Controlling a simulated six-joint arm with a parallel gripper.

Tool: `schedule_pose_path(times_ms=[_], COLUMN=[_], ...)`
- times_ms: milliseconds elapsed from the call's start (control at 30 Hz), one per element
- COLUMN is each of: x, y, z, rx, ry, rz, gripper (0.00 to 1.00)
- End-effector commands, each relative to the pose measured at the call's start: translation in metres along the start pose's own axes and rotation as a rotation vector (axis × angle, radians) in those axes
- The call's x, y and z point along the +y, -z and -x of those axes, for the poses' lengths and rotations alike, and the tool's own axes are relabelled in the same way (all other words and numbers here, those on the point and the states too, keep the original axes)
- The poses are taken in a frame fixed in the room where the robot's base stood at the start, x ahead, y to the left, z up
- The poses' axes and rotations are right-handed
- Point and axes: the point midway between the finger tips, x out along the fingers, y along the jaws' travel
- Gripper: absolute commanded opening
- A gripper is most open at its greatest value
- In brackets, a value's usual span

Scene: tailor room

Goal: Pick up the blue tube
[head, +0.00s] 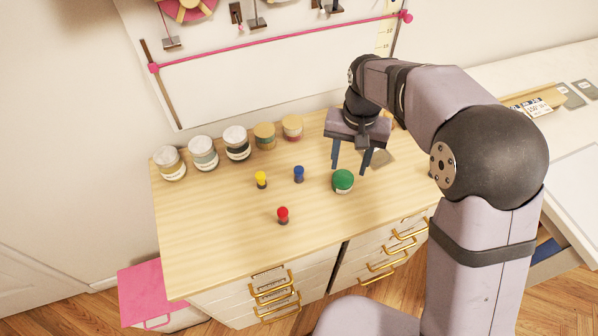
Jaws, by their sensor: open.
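The blue tube (299,174) stands upright on the wooden tabletop, between a yellow tube (261,179) and a green round container (343,181). My gripper (350,172) points down, with its two fingers apart and nothing seen between them. It is to the right of the blue tube and close to the green container, seeming a little behind or above it. I cannot tell its exact height above the table. The gripper does not touch the blue tube.
A red tube (283,215) stands nearer the front of the wooden table (210,250). Several lidded jars (236,143) line the back edge. A wall board (250,75) hangs behind. The table's front left is clear. A white worktop (585,170) is at right.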

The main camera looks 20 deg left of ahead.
Motion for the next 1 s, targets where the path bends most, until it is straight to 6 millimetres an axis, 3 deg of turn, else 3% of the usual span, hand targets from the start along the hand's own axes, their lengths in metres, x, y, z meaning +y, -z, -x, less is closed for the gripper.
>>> schedule_pose_path(times_ms=[33, 100, 200, 333, 500, 1000], x=[-0.026, -0.055, -0.088, -0.116, -0.129, -0.128], y=[0.004, 0.008, 0.009, 0.007, 0.005, 0.005], z=[-0.002, -0.004, -0.007, -0.009, -0.011, -0.032], rx=[-0.001, -0.001, 0.0, 0.001, 0.001, 0.002], ry=[-0.001, -0.001, 0.0, 0.0, 0.001, 0.001], rz=[0.02, 0.033, 0.047, 0.059, 0.061, 0.061], gripper=[0.43, 0.43, 0.43, 0.43, 0.43, 0.43])
